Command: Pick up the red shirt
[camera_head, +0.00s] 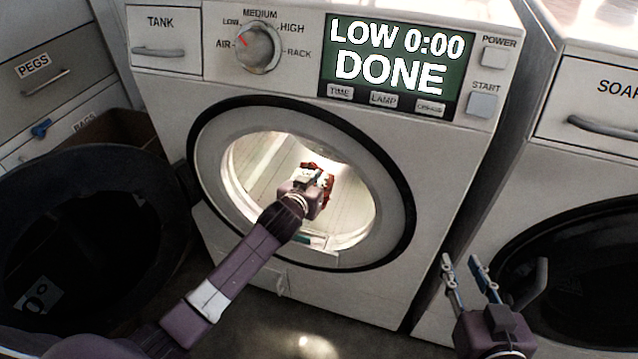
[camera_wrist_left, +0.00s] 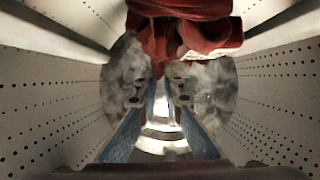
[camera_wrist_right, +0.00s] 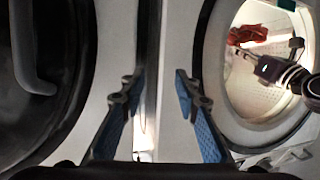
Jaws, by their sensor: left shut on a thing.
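The red shirt (camera_wrist_left: 185,30) is inside the lit drum of the dryer, bunched up with a pale edge showing. In the head view only small red parts of the shirt (camera_head: 328,190) show past my left gripper (camera_head: 316,178), which reaches through the round opening. In the left wrist view my left gripper (camera_wrist_left: 160,90) has its fingertips at the lower part of the shirt, with red cloth between them; it is shut on the shirt. The shirt also shows in the right wrist view (camera_wrist_right: 248,33). My right gripper (camera_head: 468,268) is open and empty, outside in front of the machines.
The dryer's round door (camera_head: 80,235) stands open at the left. The dryer display (camera_head: 395,60) reads LOW 0:00 DONE. A second machine with a closed dark door (camera_head: 575,270) stands at the right. Drawers (camera_head: 45,75) are at the far left. The drum rim surrounds my left arm.

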